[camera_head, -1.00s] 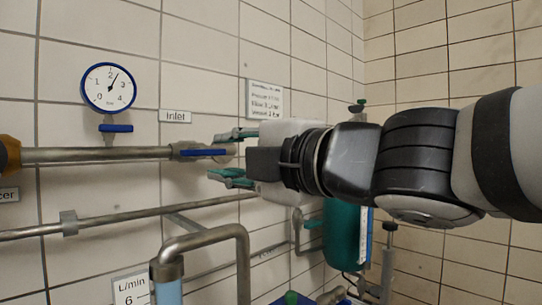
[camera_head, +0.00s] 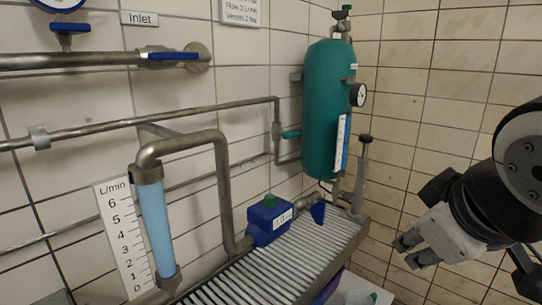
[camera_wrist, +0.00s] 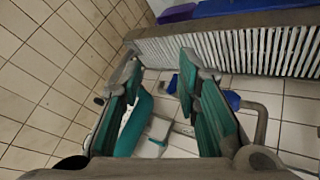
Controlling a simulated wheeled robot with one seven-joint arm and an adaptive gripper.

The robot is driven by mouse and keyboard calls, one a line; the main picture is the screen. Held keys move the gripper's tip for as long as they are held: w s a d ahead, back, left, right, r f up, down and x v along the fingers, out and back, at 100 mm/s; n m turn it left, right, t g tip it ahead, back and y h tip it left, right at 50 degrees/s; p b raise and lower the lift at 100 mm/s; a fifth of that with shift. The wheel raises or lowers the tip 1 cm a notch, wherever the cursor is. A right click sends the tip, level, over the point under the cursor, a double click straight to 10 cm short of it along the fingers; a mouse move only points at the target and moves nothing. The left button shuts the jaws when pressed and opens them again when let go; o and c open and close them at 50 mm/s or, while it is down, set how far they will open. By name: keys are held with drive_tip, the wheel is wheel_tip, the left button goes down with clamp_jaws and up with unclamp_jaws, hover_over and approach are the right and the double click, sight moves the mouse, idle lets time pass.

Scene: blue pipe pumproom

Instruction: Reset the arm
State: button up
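My gripper (camera_head: 412,250) hangs at the right side of the head view, in front of the tiled right wall, and points left and down. In the wrist view its two fingers with teal pads (camera_wrist: 160,68) stand apart with nothing held between them. The gripper is clear of the pipes and the valves. Most of my arm lies outside the head view; only its end shows at the right edge.
A green vessel (camera_head: 328,110) with a gauge (camera_head: 358,95) stands in the corner. A blue pump (camera_head: 268,222) sits by the slatted grate (camera_head: 285,262). The inlet valve's blue handle (camera_head: 172,56) lies along its pipe. A flow tube (camera_head: 156,228) stands at left.

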drive_tip(key=s+a+f+m+g+y, duration=0.1)
drive_tip(key=s+f+m+g, duration=0.25)
drive_tip(key=s, duration=0.35)
drive_tip(key=s+a+f+m+g+y, duration=0.1)
drive_tip(key=s+f+m+g, duration=0.2)
drive_tip(key=s, duration=0.5)
wheel_tip(320, 180, up, 13)
drive_tip(key=n+t+p, duration=0.1)
drive_tip(key=t+p, duration=0.2)
drive_tip(key=p, duration=0.9)
drive_tip(key=shift+w+d, duration=0.3)
drive_tip(key=shift+d, duration=0.1)
drive_tip(key=shift+f, duration=0.1)
